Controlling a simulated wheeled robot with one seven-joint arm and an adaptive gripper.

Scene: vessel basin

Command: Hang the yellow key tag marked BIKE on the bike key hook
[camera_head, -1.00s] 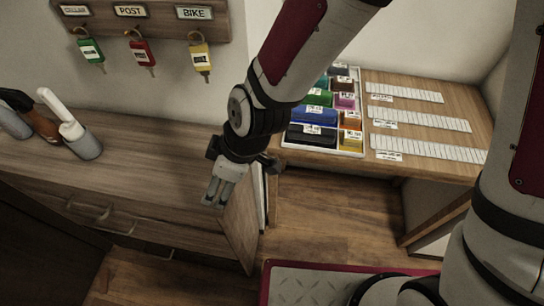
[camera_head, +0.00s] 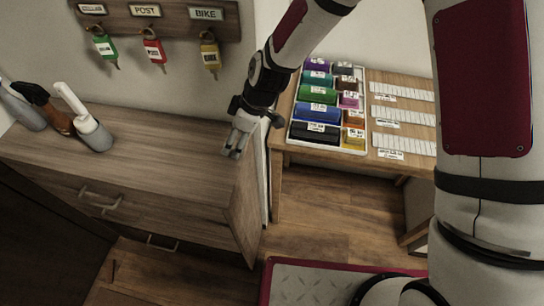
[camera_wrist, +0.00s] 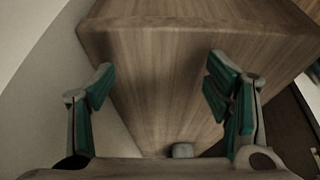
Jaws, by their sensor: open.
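The yellow key tag (camera_head: 209,56) hangs under the BIKE label (camera_head: 207,14) on the wooden key board (camera_head: 174,24) on the wall, at the right end of the row. The hook behind it is too small to make out. My gripper (camera_head: 233,153) is open and empty above the right end of the wooden cabinet, below and to the right of the yellow tag and apart from it. In the wrist view my gripper (camera_wrist: 158,92) has its green-padded fingers spread, with the cabinet top beyond them. No tag shows in the wrist view.
A green tag (camera_head: 104,44) and a red tag (camera_head: 154,50) hang on the same board. A tray of coloured blocks (camera_head: 328,105) lies on the desk at right. The cabinet top's middle is clear.

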